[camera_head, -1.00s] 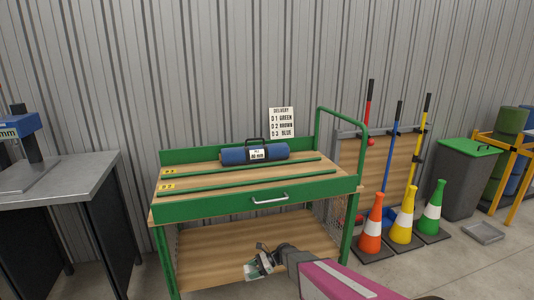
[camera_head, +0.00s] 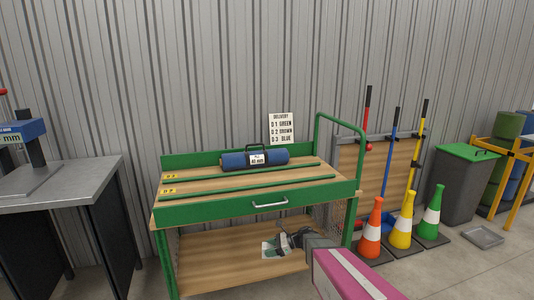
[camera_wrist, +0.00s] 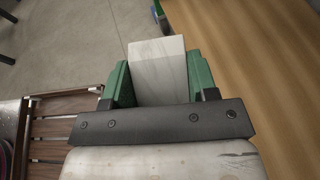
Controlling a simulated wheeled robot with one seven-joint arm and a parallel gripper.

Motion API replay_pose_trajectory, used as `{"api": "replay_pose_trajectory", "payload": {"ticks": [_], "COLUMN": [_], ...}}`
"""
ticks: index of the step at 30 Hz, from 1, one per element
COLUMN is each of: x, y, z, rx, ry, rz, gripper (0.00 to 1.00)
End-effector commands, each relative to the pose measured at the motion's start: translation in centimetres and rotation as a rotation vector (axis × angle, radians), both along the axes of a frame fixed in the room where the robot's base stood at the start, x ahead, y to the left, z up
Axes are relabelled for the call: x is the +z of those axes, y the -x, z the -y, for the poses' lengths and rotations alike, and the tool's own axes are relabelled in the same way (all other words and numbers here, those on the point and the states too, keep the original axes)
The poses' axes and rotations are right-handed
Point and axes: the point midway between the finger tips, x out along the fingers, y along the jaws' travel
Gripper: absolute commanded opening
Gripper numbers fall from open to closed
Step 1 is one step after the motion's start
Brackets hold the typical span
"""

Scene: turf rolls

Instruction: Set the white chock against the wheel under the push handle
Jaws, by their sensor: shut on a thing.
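My gripper (camera_wrist: 158,85) is shut on the white chock (camera_wrist: 158,68), a pale wedge-like block held between green finger pads in the wrist view. In the head view my gripper (camera_head: 276,246) shows in front of the cart's lower wooden shelf, and the chock is too small there to make out clearly. The green cart (camera_head: 255,208) has its push handle (camera_head: 340,122) at its right end. The wheel under the handle is hidden or out of frame in both views. No contact between the chock and a wheel shows.
In the wrist view, the cart's wooden shelf (camera_wrist: 265,75) lies to the right, bare concrete floor (camera_wrist: 75,45) to the upper left and a slatted wooden piece (camera_wrist: 60,130) to the lower left. Cones (camera_head: 371,230) and long-handled tools (camera_head: 389,165) stand right of the cart.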

Motion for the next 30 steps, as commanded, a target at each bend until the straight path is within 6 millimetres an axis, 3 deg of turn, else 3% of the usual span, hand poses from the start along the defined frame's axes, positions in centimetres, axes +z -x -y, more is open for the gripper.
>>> {"api": "replay_pose_trajectory", "payload": {"ticks": [1, 3, 10, 18, 24, 30], "x": [2.2, 4.5, 11.5, 19.4, 23.9, 26.2], "y": [0.3, 0.1, 0.2, 1.6, 3.0, 3.8], "z": [1.2, 2.7, 7.3, 12.6, 15.7, 17.3], "rx": [-0.037, -0.086, -0.242, -0.428, -0.544, -0.607], "ry": [-0.001, -0.002, -0.002, -0.001, -0.001, -0.001], "rz": [0.005, 0.004, 0.004, 0.005, 0.004, 0.001], "gripper": [0.22, 0.22, 0.22, 0.22, 0.22, 0.22]}}
